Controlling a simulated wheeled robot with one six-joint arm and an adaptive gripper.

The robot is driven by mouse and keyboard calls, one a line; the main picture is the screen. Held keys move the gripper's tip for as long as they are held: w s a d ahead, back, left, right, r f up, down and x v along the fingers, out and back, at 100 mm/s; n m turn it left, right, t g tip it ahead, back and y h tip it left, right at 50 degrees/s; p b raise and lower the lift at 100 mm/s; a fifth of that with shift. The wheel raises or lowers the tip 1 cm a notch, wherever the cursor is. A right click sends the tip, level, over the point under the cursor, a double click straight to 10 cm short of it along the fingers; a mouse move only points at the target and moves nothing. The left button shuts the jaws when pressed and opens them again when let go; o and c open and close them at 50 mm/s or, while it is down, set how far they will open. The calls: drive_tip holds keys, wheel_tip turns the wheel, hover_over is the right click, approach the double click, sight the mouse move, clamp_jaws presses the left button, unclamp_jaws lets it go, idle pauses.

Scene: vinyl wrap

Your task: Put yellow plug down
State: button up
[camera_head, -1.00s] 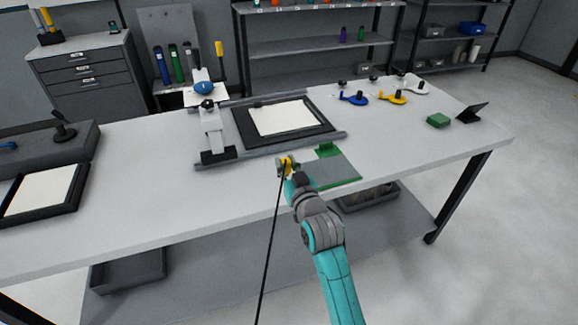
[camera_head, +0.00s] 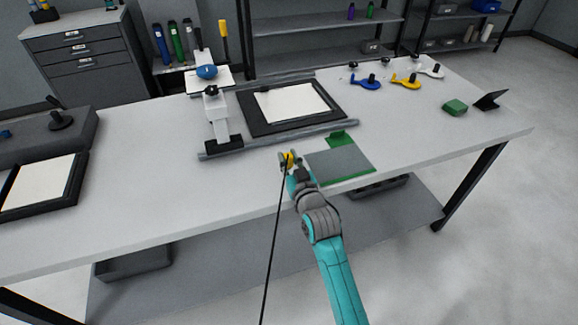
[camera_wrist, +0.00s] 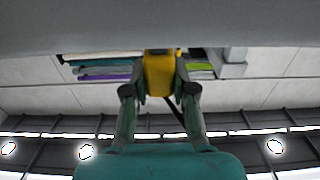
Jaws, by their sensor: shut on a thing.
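The yellow plug (camera_head: 289,159) is held between the fingers of my gripper (camera_head: 290,165) near the front edge of the white table. A black cord hangs down from it past the table edge. In the wrist view the yellow plug (camera_wrist: 159,74) sits between the two fingertips of my gripper (camera_wrist: 160,90), which press on its sides. A grey surface fills the top of that view beyond the plug. I cannot tell whether the plug touches the tabletop.
A grey and green mat (camera_head: 341,163) lies just right of my gripper. A press with a black frame and white sheet (camera_head: 292,103) stands behind. Blue (camera_head: 366,83) and yellow (camera_head: 406,82) handled tools and a green block (camera_head: 455,107) are at right. The tabletop (camera_head: 150,190) left of my gripper is clear.

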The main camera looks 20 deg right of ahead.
sight(289, 167)
drive_tip(key=shift+f, duration=1.45)
drive_tip(key=shift+f, duration=0.2)
drive_tip(key=o, duration=0.9)
drive_tip(key=shift+r, duration=0.1)
drive_tip(key=shift+s, duration=0.15)
drive_tip(key=s, duration=1.1)
drive_tip(key=shift+s, duration=0.4)
